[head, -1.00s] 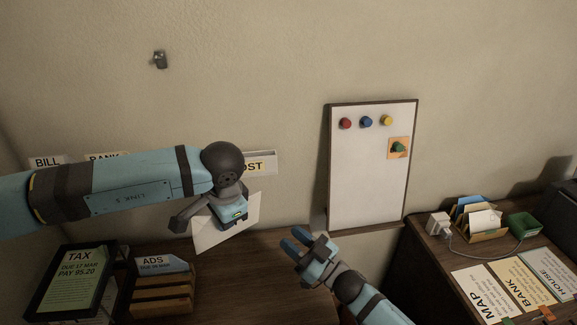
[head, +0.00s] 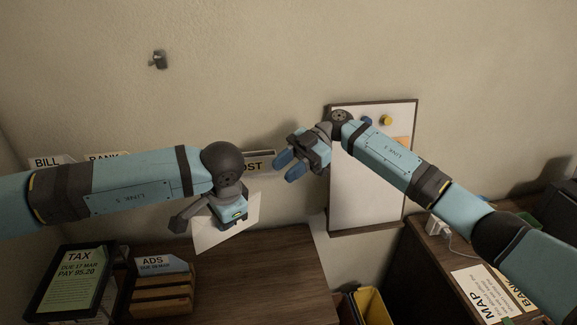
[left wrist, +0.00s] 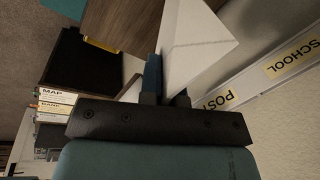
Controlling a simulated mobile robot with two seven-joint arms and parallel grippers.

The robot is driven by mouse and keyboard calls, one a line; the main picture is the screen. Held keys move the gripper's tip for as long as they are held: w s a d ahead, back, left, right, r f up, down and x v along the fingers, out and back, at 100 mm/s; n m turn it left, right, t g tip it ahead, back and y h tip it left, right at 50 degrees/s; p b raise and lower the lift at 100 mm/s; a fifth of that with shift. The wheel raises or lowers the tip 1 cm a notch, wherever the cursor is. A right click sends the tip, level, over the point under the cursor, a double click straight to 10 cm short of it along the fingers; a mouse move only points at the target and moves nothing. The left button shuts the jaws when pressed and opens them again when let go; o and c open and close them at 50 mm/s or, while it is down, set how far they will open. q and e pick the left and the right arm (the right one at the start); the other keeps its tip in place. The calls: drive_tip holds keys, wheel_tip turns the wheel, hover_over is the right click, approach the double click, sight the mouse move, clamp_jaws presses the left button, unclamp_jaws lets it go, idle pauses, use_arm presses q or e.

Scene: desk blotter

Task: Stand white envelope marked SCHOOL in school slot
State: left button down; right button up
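A white envelope (head: 212,236) is held by my left gripper (head: 235,222) in front of the wall slots, above the desk. No marking on it can be read. In the left wrist view the envelope (left wrist: 200,45) stands between the blue fingers (left wrist: 165,80), which are shut on it. The school slot's label SCHOOL (left wrist: 292,54) shows there on the wall rack, beside POST (left wrist: 215,101) and apart from the envelope. In the head view my left arm hides most of the rack. My right gripper (head: 288,168) is empty, its blue fingers apart, near the POST label (head: 256,165).
A TAX tablet (head: 72,280) and an ADS sorter (head: 163,285) stand on the desk at left. The desk's right part (head: 275,280) is clear. A whiteboard (head: 360,205) hangs behind my right arm. A yellow bin (head: 372,306) is below.

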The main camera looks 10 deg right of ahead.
drive_tip(key=x, duration=1.1)
drive_tip(key=shift+s+a+f, duration=0.2)
drive_tip(key=shift+a, duration=0.05)
clamp_jaws()
use_arm(q)
drive_tip(key=c, duration=1.2)
unclamp_jaws()
drive_tip(key=shift+c, duration=0.2)
drive_tip(key=shift+r, duration=0.1)
